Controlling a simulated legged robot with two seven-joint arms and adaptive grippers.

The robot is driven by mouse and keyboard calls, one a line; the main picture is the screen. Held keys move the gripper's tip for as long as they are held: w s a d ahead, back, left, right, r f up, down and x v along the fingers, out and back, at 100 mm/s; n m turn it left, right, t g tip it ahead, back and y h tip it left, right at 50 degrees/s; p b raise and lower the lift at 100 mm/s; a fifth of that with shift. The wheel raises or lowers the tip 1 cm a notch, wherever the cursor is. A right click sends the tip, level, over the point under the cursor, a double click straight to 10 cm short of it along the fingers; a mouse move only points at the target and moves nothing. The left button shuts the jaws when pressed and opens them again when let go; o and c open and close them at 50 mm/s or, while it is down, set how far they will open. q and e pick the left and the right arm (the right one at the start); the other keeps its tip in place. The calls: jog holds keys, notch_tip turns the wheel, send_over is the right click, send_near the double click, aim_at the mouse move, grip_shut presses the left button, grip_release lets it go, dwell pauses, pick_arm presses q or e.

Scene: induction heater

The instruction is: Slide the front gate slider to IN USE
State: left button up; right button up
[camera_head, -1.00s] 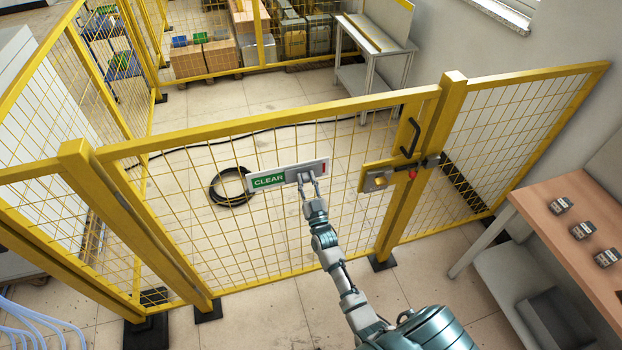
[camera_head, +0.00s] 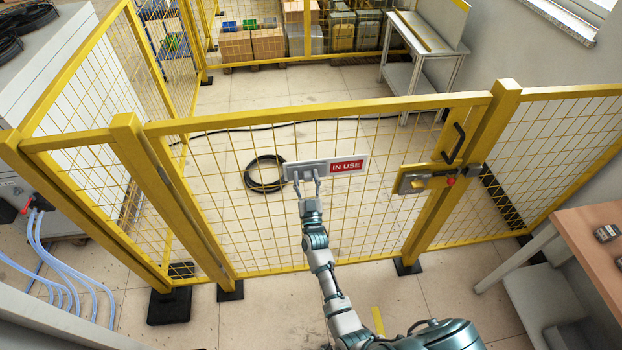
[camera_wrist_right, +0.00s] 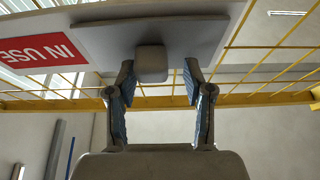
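The gate's sign panel (camera_head: 327,167) hangs on the yellow mesh gate. Its red IN USE label (camera_head: 347,166) shows at the right, and the grey slider plate (camera_head: 304,170) covers the left part. No green label is visible. My right gripper (camera_head: 306,182) is at the slider. In the wrist view, the slider's block-shaped knob (camera_wrist_right: 151,63) sits between the tips of my right gripper (camera_wrist_right: 157,78). The fingers are spread, with a clear gap on the knob's right side; contact on its left is uncertain. My left gripper is not in view.
The gate's latch (camera_head: 425,181) and black handle (camera_head: 453,143) are right of the sign. A wooden-topped table (camera_head: 590,235) stands at the right. A black hose coil (camera_head: 263,185) lies behind the gate. Blue hoses (camera_head: 65,270) hang at the left.

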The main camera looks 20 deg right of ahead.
jog(key=shift+a, duration=0.75)
jog(key=shift+d+f, duration=0.1)
jog(key=shift+d, duration=0.1)
jog(key=shift+d+f, duration=0.1)
jog(key=shift+d, duration=0.55)
jog(key=shift+s+f, duration=0.2)
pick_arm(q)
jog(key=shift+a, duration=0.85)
pick_arm(e)
jog(key=v, duration=1.1)
jog(key=shift+s, duration=0.3)
